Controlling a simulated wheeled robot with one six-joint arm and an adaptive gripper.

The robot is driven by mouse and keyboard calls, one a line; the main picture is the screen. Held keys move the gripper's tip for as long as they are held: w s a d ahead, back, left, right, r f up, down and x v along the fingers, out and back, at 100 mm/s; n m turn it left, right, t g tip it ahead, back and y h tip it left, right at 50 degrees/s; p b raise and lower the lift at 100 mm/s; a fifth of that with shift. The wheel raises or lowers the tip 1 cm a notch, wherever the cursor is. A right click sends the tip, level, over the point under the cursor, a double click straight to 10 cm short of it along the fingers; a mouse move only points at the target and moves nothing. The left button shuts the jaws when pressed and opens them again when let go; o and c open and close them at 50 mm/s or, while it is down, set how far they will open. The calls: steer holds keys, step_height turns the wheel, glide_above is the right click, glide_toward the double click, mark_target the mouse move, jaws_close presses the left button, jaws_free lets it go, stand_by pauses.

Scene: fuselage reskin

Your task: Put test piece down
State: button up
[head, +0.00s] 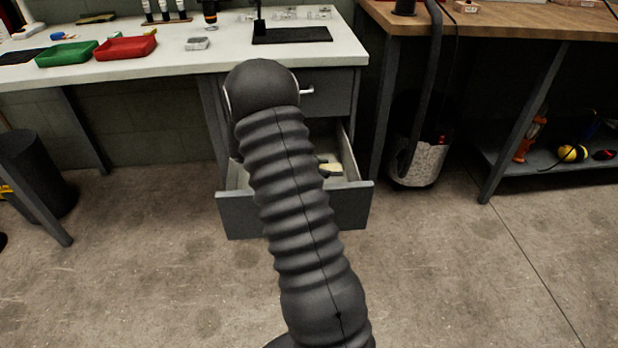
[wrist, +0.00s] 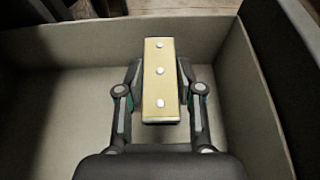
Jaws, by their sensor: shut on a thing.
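The test piece (wrist: 160,88) is a flat yellowish strip with a row of 3 pale round fasteners, seen in the wrist view. My gripper (wrist: 160,95) is shut on it, with a finger along each long side. The piece and the fingers are over the inside of an open drawer (wrist: 70,115), between its pale walls. I cannot tell whether the piece touches the drawer floor. In the head view my arm hides the gripper, and the open drawer (head: 345,210) shows below the bench. A small pale yellow thing (head: 331,169) shows inside it; I cannot tell if it is the test piece.
The white bench (head: 170,58) above the drawer holds a green tray (head: 67,53), a red tray (head: 125,47) and a black mat (head: 291,36). A wooden bench (head: 500,20) stands at right, with a bucket-like container (head: 418,163) beside it. The floor in front is clear.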

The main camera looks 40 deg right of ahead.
steer(key=shift+f, duration=3.1)
steer(key=shift+f+b, duration=0.35)
steer(key=shift+f, duration=0.25)
steer(key=o, duration=1.2)
steer(key=shift+s, duration=0.1)
steer(key=shift+r, duration=0.1)
steer(key=shift+r, duration=0.25)
steer(key=v, duration=1.2)
steer(key=shift+r, duration=0.25)
